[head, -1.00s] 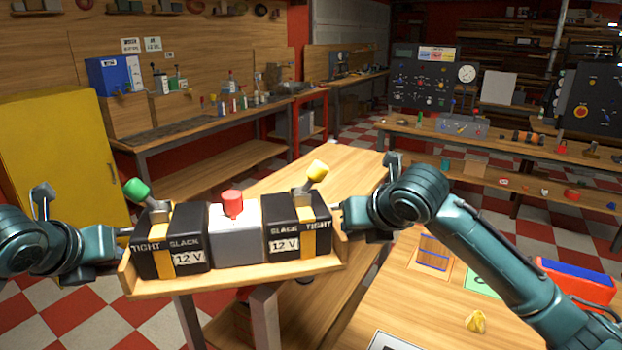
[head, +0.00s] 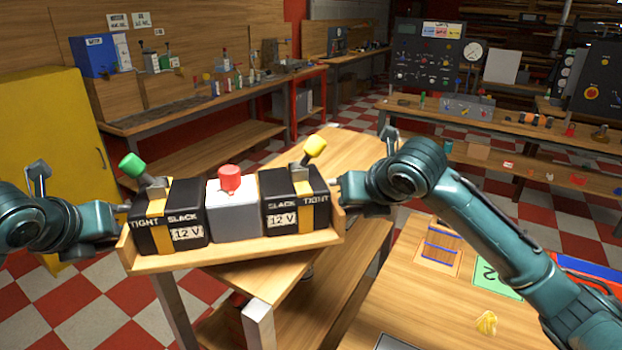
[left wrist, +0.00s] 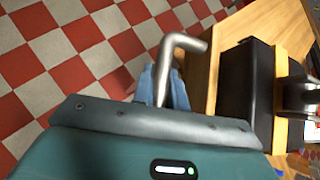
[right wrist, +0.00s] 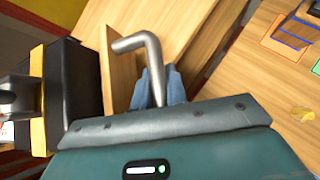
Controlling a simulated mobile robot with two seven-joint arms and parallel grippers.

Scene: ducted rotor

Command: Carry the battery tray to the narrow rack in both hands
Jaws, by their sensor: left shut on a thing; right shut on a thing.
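The wooden battery tray (head: 230,259) is in the middle of the head view. It carries a left black 12 V battery (head: 180,222) with a green-knobbed lever, a grey block with a red knob (head: 234,210), and a right black 12 V battery (head: 295,205) with a yellow-knobbed lever. My left gripper (head: 121,232) is shut on the tray's left end. My right gripper (head: 342,207) is shut on its right end. The tray is held nearly level, slightly higher at the right. The wrist views show the fingers (left wrist: 163,88) (right wrist: 157,90) at the tray's ends; their contact is partly hidden. I cannot tell which structure is the narrow rack.
Grey posts (head: 258,325) and a wooden table (head: 345,150) stand below and behind the tray. A bench (head: 450,265) with small items is at the right. A yellow cabinet (head: 55,150) is at the left. Open checkered floor (head: 60,320) lies at the lower left.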

